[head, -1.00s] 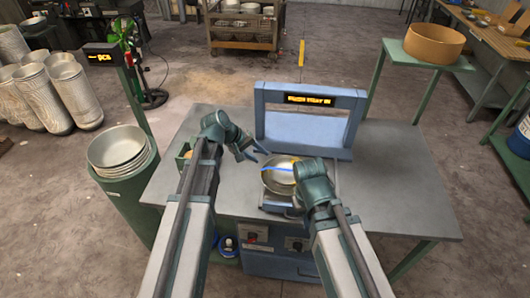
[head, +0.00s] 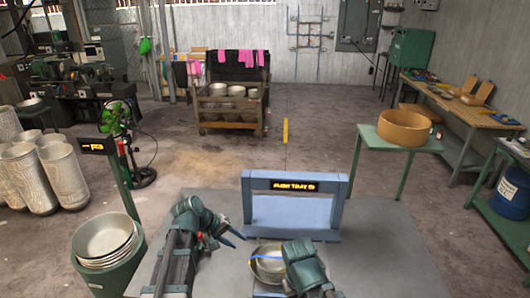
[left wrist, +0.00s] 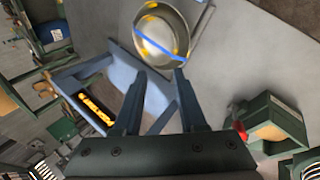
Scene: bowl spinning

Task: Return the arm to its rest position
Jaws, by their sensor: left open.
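A metal bowl (head: 266,268) with a blue stripe and yellow patches sits on the machine at the table's front. It also shows at the top of the left wrist view (left wrist: 158,55). My left gripper (head: 233,239) is left of the bowl in the head view, empty and apart from it. In the left wrist view its two fingers (left wrist: 160,78) are spread with nothing between them. My right arm's wrist (head: 306,266) is over the bowl's right side and covers part of it. The fingers of the right gripper are hidden behind that wrist.
A blue frame (head: 341,212) with a lit display stands behind the bowl. Stacked bowls (head: 104,236) rest on a green drum at left. A tan round container (head: 404,130) stands on a green side table. The grey tabletop (head: 375,240) is clear at right.

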